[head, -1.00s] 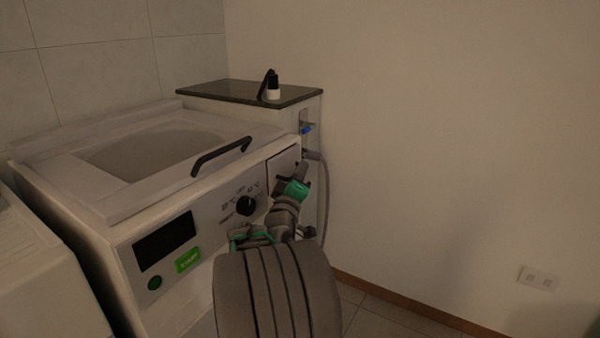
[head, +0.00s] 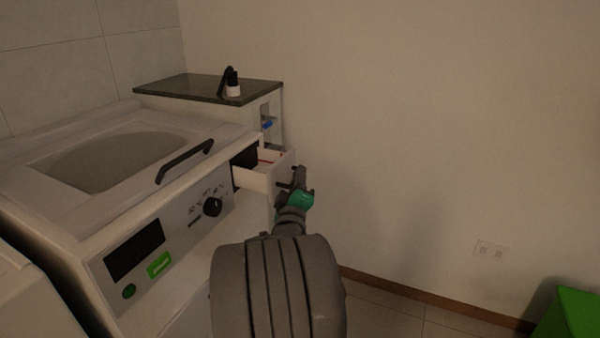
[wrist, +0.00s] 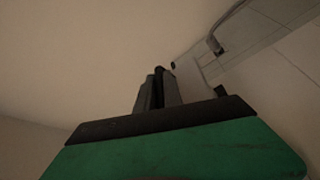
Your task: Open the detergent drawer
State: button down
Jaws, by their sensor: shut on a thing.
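The white detergent drawer (head: 258,178) sticks out of the upper right of the washing machine's front panel, and its inside shows from above with a red mark in it. My gripper (head: 298,180) is at the drawer's front face, shut on the drawer's handle, which it mostly hides. In the wrist view my gripper's dark fingers (wrist: 158,88) are close together. The wrist view is dim, and I cannot make out the handle there.
The washing machine (head: 130,230) has a black lid handle (head: 185,160), a dial and a green button. A dark-topped cabinet (head: 205,88) with a small black-and-white bottle (head: 233,88) stands behind it. A green object (head: 570,318) is at lower right. Floor between is clear.

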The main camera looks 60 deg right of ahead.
jog(key=shift+r, duration=0.1)
jog(key=c, duration=1.5)
grip_release()
jog(key=shift+w, duration=0.1)
jog(key=b+v, duration=0.1)
jog(key=v, duration=0.7)
jog(key=shift+d, duration=0.1)
